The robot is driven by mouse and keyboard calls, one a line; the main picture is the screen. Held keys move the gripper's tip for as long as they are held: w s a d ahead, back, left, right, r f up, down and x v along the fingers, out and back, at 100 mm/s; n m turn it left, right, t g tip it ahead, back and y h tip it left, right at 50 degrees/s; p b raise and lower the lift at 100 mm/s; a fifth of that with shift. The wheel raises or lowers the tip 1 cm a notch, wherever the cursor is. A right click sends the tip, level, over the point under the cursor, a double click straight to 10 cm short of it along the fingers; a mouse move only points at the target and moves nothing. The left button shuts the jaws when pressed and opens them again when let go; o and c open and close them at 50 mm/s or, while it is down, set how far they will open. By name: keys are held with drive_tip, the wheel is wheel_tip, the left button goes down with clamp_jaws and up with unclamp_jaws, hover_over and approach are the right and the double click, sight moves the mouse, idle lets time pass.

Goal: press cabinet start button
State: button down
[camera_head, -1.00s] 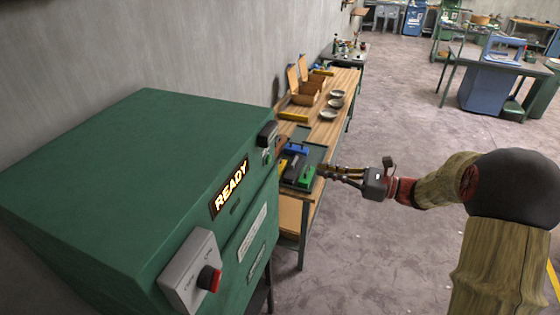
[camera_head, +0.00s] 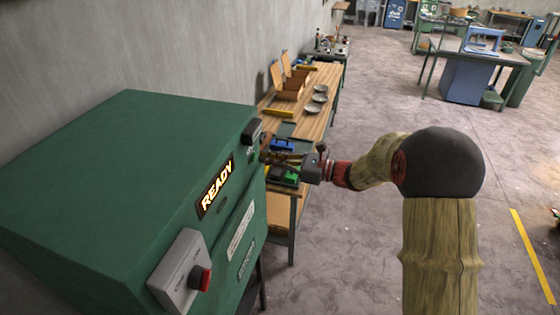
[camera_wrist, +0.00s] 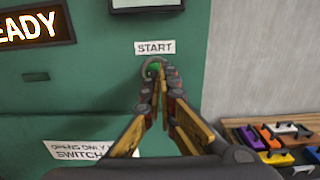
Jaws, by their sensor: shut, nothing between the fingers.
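The green cabinet (camera_head: 130,140) stands at the left, with a lit READY display (camera_head: 216,188) on its front. In the wrist view the START label (camera_wrist: 155,47) is at upper centre. Just below it, a green start button (camera_wrist: 154,68) within a grey ring shows partly behind my fingertips. My gripper (camera_wrist: 157,78) is shut and empty, its fingertips overlapping the button's lower part. In the head view my gripper (camera_head: 268,152) reaches the cabinet's front near its far edge. I cannot tell whether the fingertips touch or press the button.
A wooden bench (camera_head: 318,118) with bowls and coloured items stands beyond the cabinet. The floor at right is open.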

drive_tip(key=shift+w+a, duration=0.15)
drive_tip(key=shift+a, duration=0.1)
drive_tip(key=shift+w+a+r, duration=0.15)
drive_tip(key=shift+w+a, duration=0.1)
drive_tip(key=shift+a, duration=0.45)
drive_tip(key=shift+d, duration=0.15)
drive_tip(key=v, duration=1.4)
idle(0.3)
